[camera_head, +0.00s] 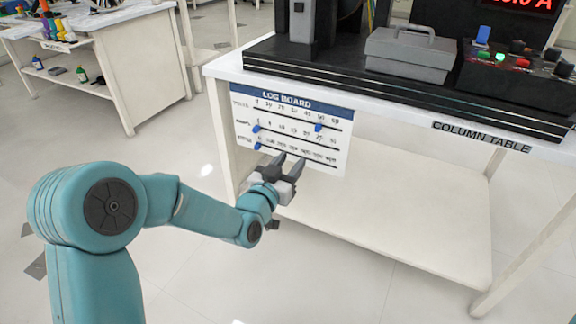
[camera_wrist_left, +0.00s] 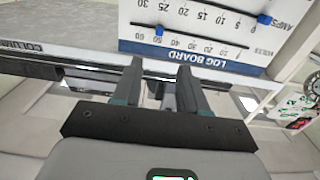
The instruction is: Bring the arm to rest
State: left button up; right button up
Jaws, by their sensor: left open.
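My left arm (camera_head: 190,210) reaches in from the left in the head view. Its gripper (camera_head: 290,168) is open and empty, just in front of the lower part of the log board (camera_head: 265,110). Whether the fingertips touch the board cannot be told. In the left wrist view the two fingers of the left gripper (camera_wrist_left: 158,85) stand apart with nothing between them. The log board (camera_wrist_left: 200,25) shows upside down there, with blue sliders on its scales. My right gripper is not in view.
The column table (camera_head: 390,105) carries a black base with a grey box (camera_head: 410,52) and a panel with coloured buttons (camera_head: 520,65). Its lower shelf (camera_head: 390,220) is bare. Another table (camera_head: 120,20) with colourful items stands at the back left. Open floor lies between.

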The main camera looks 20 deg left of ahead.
pick_arm(q)
jog(key=s+d+f+n+g+p, duration=0.1)
jog(key=s+f+g, duration=0.2)
jog(key=f, duration=0.6)
jog(key=s+d+f+g+p, duration=0.1)
jog(key=s+f+g, duration=0.25)
jog(key=f, duration=0.65)
jog(key=s+d+f+n+g+h, duration=0.1)
jog(key=s+d+f+g, duration=0.15)
jog(key=s+f, duration=0.4)
jog(key=s+d+f+n+g, duration=0.1)
jog(key=s+f+g, duration=0.25)
jog(key=s, duration=0.65)
jog(key=s+d+f+n+g+h, duration=0.15)
jog(key=s+f+g, duration=0.25)
jog(key=s, duration=0.4)
notch_tip(320, 180, up, 34)
jog(key=s+d+m+g+p, duration=0.1)
jog(key=d+p, duration=0.1)
jog(key=p, duration=3.1)
jog(key=shift+s+d+f+p, duration=0.2)
jog(key=shift+s+p, duration=0.1)
jog(key=shift+p, duration=0.1)
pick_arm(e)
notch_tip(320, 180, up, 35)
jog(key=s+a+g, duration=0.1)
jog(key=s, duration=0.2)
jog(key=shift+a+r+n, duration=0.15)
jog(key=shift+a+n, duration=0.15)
